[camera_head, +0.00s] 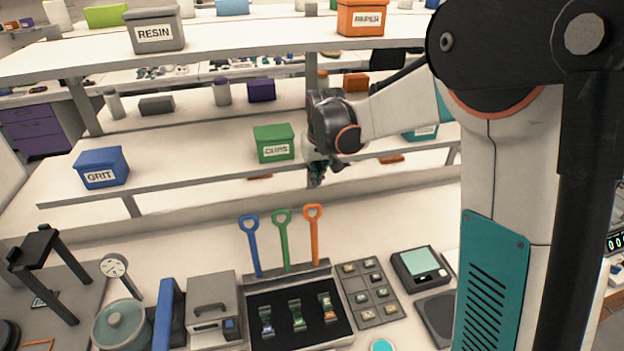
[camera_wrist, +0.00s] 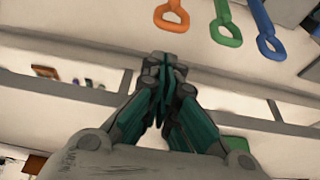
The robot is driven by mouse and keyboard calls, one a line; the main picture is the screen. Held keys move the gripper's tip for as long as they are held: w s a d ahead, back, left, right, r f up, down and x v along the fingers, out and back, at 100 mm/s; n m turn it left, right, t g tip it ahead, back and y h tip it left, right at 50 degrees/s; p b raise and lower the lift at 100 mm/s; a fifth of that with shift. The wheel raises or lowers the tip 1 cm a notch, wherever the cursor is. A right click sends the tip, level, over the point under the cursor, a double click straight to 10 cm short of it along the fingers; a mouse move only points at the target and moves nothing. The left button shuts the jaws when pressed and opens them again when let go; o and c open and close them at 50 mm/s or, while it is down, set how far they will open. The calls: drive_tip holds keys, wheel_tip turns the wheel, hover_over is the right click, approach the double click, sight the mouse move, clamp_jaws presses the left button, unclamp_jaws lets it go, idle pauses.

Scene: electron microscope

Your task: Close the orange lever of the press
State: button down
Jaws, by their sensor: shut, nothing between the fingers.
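The press (camera_head: 297,309) stands on the bench in the lower middle of the head view, with a black bed holding several small clamped pieces. Three levers with ring handles stand up at its back: blue at left, green in the middle, and the orange lever (camera_head: 315,235) at right. The orange lever's ring also shows at the top of the wrist view (camera_wrist: 172,16), left of the green and blue ones. My gripper (camera_head: 317,178) is shut and empty, above the orange lever and apart from it. Its shut teal fingers show in the wrist view (camera_wrist: 166,85).
Shelves behind carry a green box (camera_head: 274,143), a blue GRIT box (camera_head: 101,168) and other boxes; my gripper is near the lower shelf's edge. A tray of small samples (camera_head: 369,293) and a scale (camera_head: 421,266) stand right of the press. A grey machine (camera_head: 213,308) is at its left.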

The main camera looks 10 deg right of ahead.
drive_tip(key=x, duration=0.9)
drive_tip(key=shift+f+b, duration=0.25)
drive_tip(key=shift+b, duration=0.05)
